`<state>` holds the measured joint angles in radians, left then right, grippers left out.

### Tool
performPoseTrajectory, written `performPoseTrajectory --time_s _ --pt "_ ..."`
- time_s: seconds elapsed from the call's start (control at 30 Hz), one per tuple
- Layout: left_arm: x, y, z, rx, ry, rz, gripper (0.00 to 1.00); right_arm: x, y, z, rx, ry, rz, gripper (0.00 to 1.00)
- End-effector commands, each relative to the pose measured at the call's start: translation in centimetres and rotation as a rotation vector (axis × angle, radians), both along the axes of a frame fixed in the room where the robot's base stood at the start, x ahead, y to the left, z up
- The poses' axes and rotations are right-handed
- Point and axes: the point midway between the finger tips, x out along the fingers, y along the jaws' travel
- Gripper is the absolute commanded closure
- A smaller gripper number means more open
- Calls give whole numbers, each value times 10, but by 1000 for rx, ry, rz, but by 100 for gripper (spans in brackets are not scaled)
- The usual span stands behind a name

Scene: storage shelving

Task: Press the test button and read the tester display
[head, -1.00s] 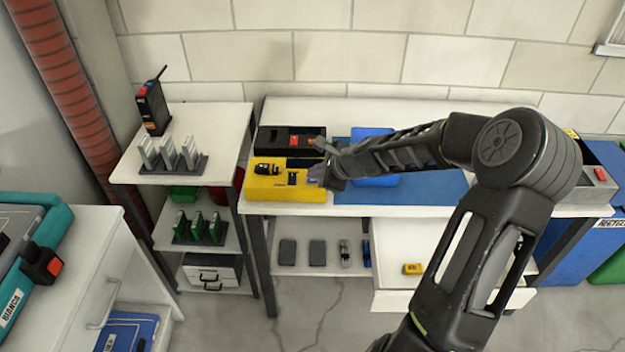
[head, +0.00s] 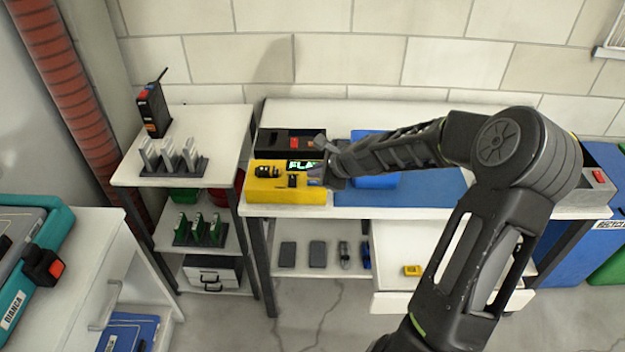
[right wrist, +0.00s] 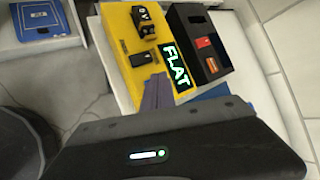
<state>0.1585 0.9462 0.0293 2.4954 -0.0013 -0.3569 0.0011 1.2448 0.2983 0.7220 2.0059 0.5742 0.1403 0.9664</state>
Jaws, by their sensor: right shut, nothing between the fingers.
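The yellow tester (head: 262,190) sits at the left end of the workbench, with small black parts on its top. Its display (head: 301,165) is lit and shows green letters, partly hidden by my gripper in the head view. In the right wrist view the display (right wrist: 177,66) reads "FLAT". My right gripper (head: 318,174) is shut and empty at the right side of the tester. Its fingers (right wrist: 157,92) reach the tester's edge beside the display in the right wrist view. The test button is not clearly visible, and I cannot tell whether the fingertips touch it. My left gripper is out of view.
A black tray (head: 274,141) with a red item stands behind the tester. A blue mat (head: 430,189) covers the bench to the right. A shelf unit (head: 222,118) with racks stands left, and a teal case (head: 50,226) is at the far left.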

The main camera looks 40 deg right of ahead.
Motion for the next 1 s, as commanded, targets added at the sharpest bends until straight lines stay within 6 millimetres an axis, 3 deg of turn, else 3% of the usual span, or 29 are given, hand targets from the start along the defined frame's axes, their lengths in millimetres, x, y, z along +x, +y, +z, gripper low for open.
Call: performPoseTrajectory --time_s 0.33,0.8,1.0 --pt "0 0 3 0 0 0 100 0 0 4 0 0 0 100" --pt "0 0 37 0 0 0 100 0 0 47 0 0 0 100" --pt "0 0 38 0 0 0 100 0 0 50 0 1 -1 100"
